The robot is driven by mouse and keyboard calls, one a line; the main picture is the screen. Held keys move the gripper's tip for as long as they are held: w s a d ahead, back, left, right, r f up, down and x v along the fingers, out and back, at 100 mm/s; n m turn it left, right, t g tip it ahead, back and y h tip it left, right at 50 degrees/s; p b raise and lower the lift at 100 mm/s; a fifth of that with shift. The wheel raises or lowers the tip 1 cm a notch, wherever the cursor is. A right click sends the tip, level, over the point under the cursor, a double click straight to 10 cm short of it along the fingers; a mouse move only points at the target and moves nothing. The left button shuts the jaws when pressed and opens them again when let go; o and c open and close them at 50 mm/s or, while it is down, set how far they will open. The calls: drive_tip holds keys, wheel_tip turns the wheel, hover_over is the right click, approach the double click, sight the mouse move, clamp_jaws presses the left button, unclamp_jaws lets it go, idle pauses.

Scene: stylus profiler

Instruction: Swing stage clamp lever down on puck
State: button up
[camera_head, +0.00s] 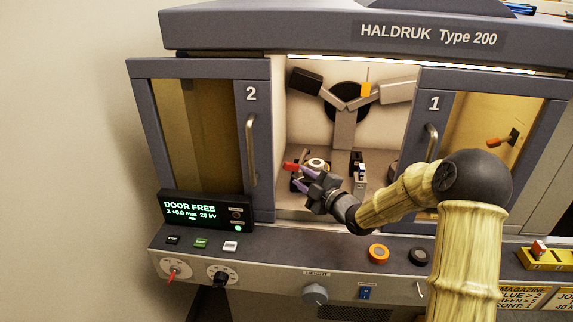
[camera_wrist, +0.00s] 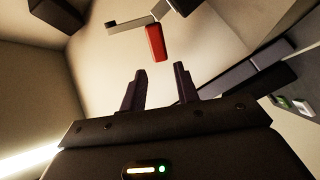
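The clamp lever's red handle (camera_head: 291,166) shows inside the machine's opening, just beyond my gripper (camera_head: 300,176). A white round piece (camera_head: 316,162), which looks like the puck, sits on the stage right of the handle, partly hidden behind my gripper. In the wrist view the red handle (camera_wrist: 157,43) hangs off a grey bar (camera_wrist: 130,25). It lies ahead of my gripper (camera_wrist: 159,75), roughly in line with the gap between the fingers. The two dark fingers are apart with nothing between them. The handle does not appear to be between them. The lever's seat on the stage is hidden.
Door 2 (camera_head: 250,155) frames the opening on the left and door 1 (camera_head: 427,130) on the right. Grey angled arms (camera_head: 343,120) stand at the chamber's back. A small block stand (camera_head: 360,178) is right of my gripper. The control panel (camera_head: 280,250) runs below.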

sight(289, 168)
drive_tip(key=p+x, duration=0.1)
drive_tip(key=x, duration=0.7)
clamp_jaws()
